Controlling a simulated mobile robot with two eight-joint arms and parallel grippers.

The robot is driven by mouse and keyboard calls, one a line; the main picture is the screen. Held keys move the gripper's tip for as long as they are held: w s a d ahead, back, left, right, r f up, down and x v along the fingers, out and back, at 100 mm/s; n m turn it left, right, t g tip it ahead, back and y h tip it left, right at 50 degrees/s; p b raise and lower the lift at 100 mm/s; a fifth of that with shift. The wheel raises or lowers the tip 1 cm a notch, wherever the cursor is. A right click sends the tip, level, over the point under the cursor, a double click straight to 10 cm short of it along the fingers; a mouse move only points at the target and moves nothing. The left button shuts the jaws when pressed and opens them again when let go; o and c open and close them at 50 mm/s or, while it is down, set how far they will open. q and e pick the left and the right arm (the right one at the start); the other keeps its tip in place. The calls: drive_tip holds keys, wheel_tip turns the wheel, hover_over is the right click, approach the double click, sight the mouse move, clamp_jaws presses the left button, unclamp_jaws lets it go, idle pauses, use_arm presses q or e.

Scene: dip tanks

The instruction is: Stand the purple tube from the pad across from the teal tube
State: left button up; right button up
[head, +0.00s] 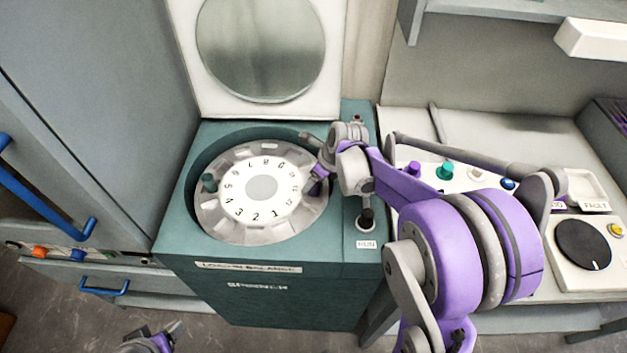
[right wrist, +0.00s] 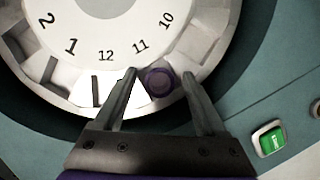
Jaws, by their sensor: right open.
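The teal tube (head: 209,183) stands in a slot on the left side of the round rotor (head: 290,222). A purple tube (head: 317,186) is at the rotor's right side, roughly across the centre from the teal one. In the right wrist view the purple tube (right wrist: 160,82) shows end-on as a ring, by numbers 10 and 11. My right gripper (head: 316,172) is open, with one finger on each side of this tube in the wrist view (right wrist: 160,88). Whether the fingers touch it is unclear. My left gripper (head: 155,338) is low at the bottom edge, away from the machine.
The teal spinner (head: 270,310) has its lid (head: 187,30) raised. On the right bench a pale pad (head: 460,183) carries several coloured caps, among them purple (head: 412,168), teal (head: 445,170) and blue (head: 507,183). A green button (right wrist: 270,140) sits right of the rotor. My right arm hides part of the bench.

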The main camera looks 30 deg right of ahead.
drive_tip(key=v, duration=1.1)
drive_tip(key=s+a+n, duration=0.2)
drive_tip(key=n, duration=0.3)
drive_tip(key=s+a+f+n, duration=0.1)
drive_tip(key=s+a+n, duration=0.2)
drive_tip(key=n, duration=0.1)
drive_tip(key=s+a+n+h, duration=0.1)
drive_tip(key=s+a+n, duration=0.2)
drive_tip(key=n, duration=0.2)
drive_tip(key=shift+s+a+f+n+p, duration=0.1)
drive_tip(key=shift+s+f+n+p, duration=0.05)
drive_tip(key=shift+s+n+p, duration=0.2)
drive_tip(key=s+a+f+n, duration=0.1)
drive_tip(key=s+n, duration=0.1)
drive_tip(key=n, duration=0.3)
drive_tip(key=s+a+f+n, duration=0.1)
drive_tip(key=s+n, duration=0.2)
drive_tip(key=n, duration=0.1)
drive_tip(key=s+a+f+n+t+h, duration=0.1)
drive_tip(key=s+a+n, duration=0.1)
drive_tip(key=n, duration=0.3)
drive_tip(key=shift+s+f+n, duration=0.3)
drive_tip(key=shift+f+n, duration=0.05)
drive_tip(key=shift+f, duration=0.05)
drive_tip(key=shift+s+f+n, duration=0.2)
drive_tip(key=shift+s+n, duration=0.05)
drive_tip(key=shift+n, duration=0.55)
